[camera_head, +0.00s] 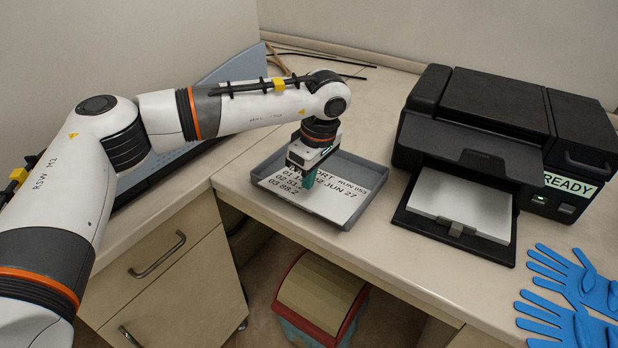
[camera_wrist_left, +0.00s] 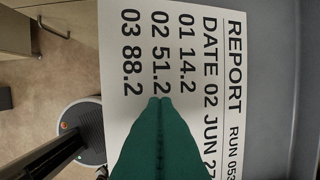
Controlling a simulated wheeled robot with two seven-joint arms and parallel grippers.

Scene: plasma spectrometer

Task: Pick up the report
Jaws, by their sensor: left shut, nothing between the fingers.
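The report is a white printed sheet (camera_head: 338,203) lying in a shallow grey tray (camera_head: 377,180) on the counter. It also shows in the left wrist view (camera_wrist_left: 204,90), with the lines REPORT, RUN 053, DATE 02 JUN 27 and several rows of numbers. My left gripper (camera_head: 309,181) points down over the sheet, inside the tray's outline. Its green fingertips (camera_wrist_left: 160,102) are closed together with nothing between them. I cannot tell whether they touch the paper. The gripper hides part of the print. My right gripper is not in view.
A black printer (camera_head: 485,115) marked READY stands right of the tray, with blank paper (camera_head: 465,205) in its output tray. Blue gloves (camera_head: 575,295) lie at the right. Below the counter's front edge are drawers (camera_head: 165,260) and a red-rimmed bin (camera_head: 320,293).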

